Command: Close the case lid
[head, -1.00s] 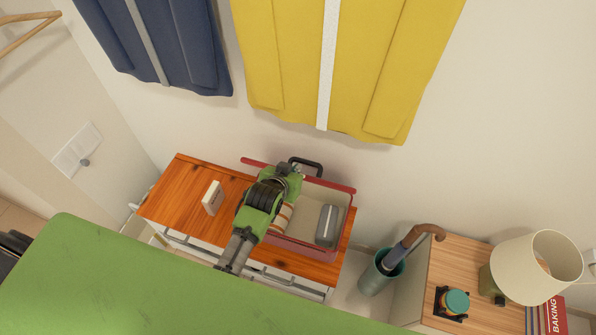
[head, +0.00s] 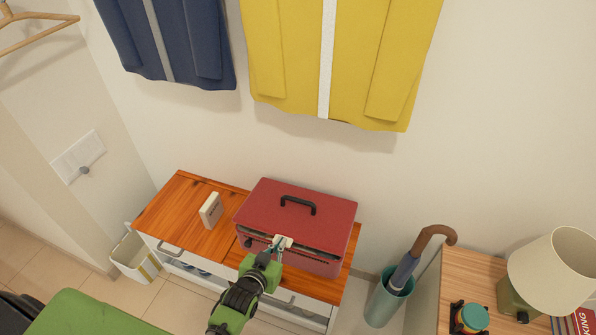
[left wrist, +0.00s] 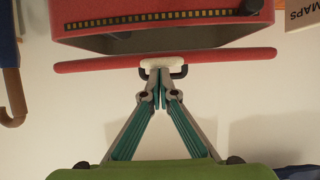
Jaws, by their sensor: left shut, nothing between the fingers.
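The red case (head: 325,210) stands on the wooden top of a low cabinet, its lid (head: 265,200) swung down over the body. A dark gap shows along the front between lid and body. In the left wrist view the lid edge (left wrist: 230,58) is a thin red bar apart from the case body (left wrist: 215,18). A black handle (head: 298,204) is on the lid. My left gripper (head: 279,244) is at the lid's front edge by a pale latch piece. Its fingertips (left wrist: 160,86) are together, empty, close to that piece. My right gripper is out of view.
A small white box (head: 211,210) stands left of the case on the cabinet (head: 170,215). A green umbrella stand (head: 387,300) with an umbrella stands to the right, beside a side table (head: 470,270) with a lamp (head: 555,270). Yellow (head: 330,60) and blue (head: 165,40) garments hang above.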

